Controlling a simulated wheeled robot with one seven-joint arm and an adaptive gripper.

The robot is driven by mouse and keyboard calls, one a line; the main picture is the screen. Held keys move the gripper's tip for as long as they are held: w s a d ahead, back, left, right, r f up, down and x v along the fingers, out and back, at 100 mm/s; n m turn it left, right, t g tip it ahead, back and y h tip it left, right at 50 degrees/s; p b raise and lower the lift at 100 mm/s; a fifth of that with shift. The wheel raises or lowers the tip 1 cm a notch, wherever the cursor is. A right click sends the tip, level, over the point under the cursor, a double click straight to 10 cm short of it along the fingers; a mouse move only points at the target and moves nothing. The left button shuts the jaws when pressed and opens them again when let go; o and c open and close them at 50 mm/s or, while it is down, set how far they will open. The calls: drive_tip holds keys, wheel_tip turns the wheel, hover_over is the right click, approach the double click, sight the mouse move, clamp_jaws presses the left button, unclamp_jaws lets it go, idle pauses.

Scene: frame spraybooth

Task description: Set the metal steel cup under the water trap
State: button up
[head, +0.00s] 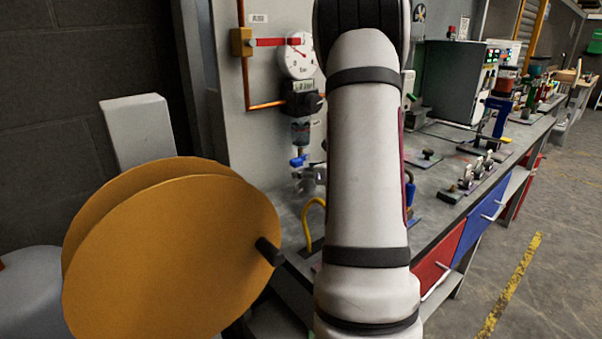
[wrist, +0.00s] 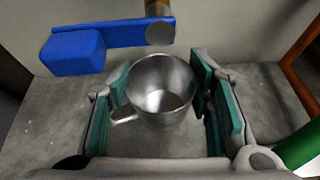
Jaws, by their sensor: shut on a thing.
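The metal steel cup (wrist: 162,92) is between my gripper's (wrist: 163,82) teal-padded fingers, which are shut on it. It looks upright, open mouth up, with its handle toward the lower left. In the wrist view, the blue valve handle (wrist: 85,48) and brass drain (wrist: 158,28) hang just beyond and above the cup's rim. In the head view, the water trap (head: 300,131) is on the wall panel under a round gauge, with its blue drain valve (head: 298,161) below. A grey metallic shape shows under that valve, partly behind my arm; cup and gripper cannot be told apart there.
The grey bench top (head: 425,180) lies beneath. A large orange reel (head: 180,265) stands at the near left. A yellow hose (head: 308,222) curves near the bench's left end. In the wrist view, a green cylinder (wrist: 300,148) is at the lower right and a copper pipe (wrist: 303,62) at right.

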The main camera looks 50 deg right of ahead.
drive_tip(key=x, duration=0.3)
drive_tip(key=shift+w+r, duration=0.15)
drive_tip(key=shift+w, duration=0.1)
drive_tip(key=shift+f, duration=0.3)
drive_tip(key=o, duration=1.3)
drive_tip(key=shift+c, duration=0.2)
drive_tip(key=shift+r, duration=0.15)
drive_tip(key=v, duration=1.2)
drive_tip(key=shift+p, duration=0.35)
drive_tip(key=shift+d, duration=0.1)
